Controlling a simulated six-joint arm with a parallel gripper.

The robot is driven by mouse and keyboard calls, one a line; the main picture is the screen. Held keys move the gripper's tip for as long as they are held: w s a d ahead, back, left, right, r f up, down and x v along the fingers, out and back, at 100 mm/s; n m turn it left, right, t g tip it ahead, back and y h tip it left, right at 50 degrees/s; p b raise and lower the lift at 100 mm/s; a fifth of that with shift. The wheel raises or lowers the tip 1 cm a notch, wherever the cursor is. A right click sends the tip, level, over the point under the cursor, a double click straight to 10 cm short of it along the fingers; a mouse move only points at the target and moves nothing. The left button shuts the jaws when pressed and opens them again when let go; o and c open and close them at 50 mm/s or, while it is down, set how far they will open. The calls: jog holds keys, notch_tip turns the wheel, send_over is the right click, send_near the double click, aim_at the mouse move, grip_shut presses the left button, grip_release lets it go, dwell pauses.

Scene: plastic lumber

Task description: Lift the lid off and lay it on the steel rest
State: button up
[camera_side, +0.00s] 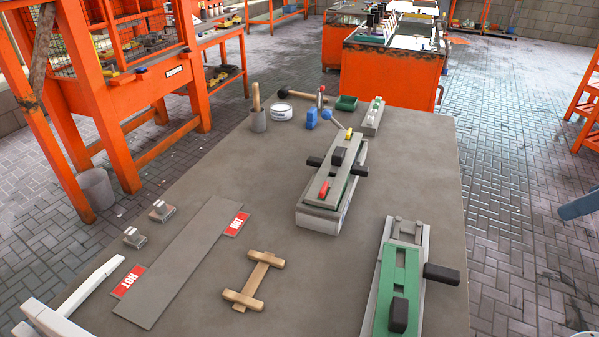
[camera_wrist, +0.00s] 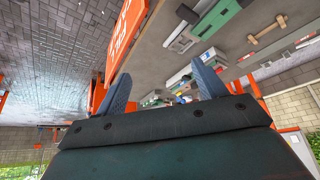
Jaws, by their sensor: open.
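A long mould (camera_side: 318,218) stands mid-table, with a grey lid-like plate (camera_side: 325,183) lying along its top. The plate carries a black block, a red piece and a yellow piece, and green shows beneath its edge. A long bare grey plate (camera_side: 183,262), with red HOT labels at opposite corners, lies flat at the left; it appears to be the steel rest. My gripper (camera_wrist: 163,88) is open and empty in the wrist view, its two blue-grey fingers wide apart, away from the lid. I cannot make it out surely in the side view.
A second mould (camera_side: 369,288) with a green top and black handles stands at the front right. An H-shaped wooden piece (camera_side: 256,281) lies between it and the grey plate. Small metal blocks (camera_side: 162,210) sit at the left edge.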

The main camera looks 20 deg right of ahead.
jog(key=o, duration=0.3)
jog(key=w+a+r+m+h, duration=0.15)
jog(key=w+r, duration=0.25)
jog(key=w, duration=0.8)
jog(key=w+a+r+m+h, duration=0.1)
jog(key=w+r+m, duration=0.2)
jog(key=w, duration=0.9)
jog(key=w+a+f+m, duration=0.1)
jog(key=w+a+f, duration=0.3)
jog(key=w, duration=0.1)
jog(key=w+a+f+m+g+h, duration=0.1)
jog(key=w+a+f+m, duration=0.1)
jog(key=w+a+f, duration=0.2)
jog(key=w+a+f+m, duration=0.1)
jog(key=w+a+f, duration=0.3)
jog(key=w, duration=0.4)
jog(key=shift+a+f+m+h, duration=0.15)
jog(key=shift+a+f+h, duration=0.05)
jog(key=shift+a, duration=0.25)
jog(key=shift+a+f+m+h, duration=0.1)
jog(key=shift+a+f+h, duration=0.05)
jog(key=shift+a, duration=0.3)
jog(key=shift+w+d+f, duration=0.1)
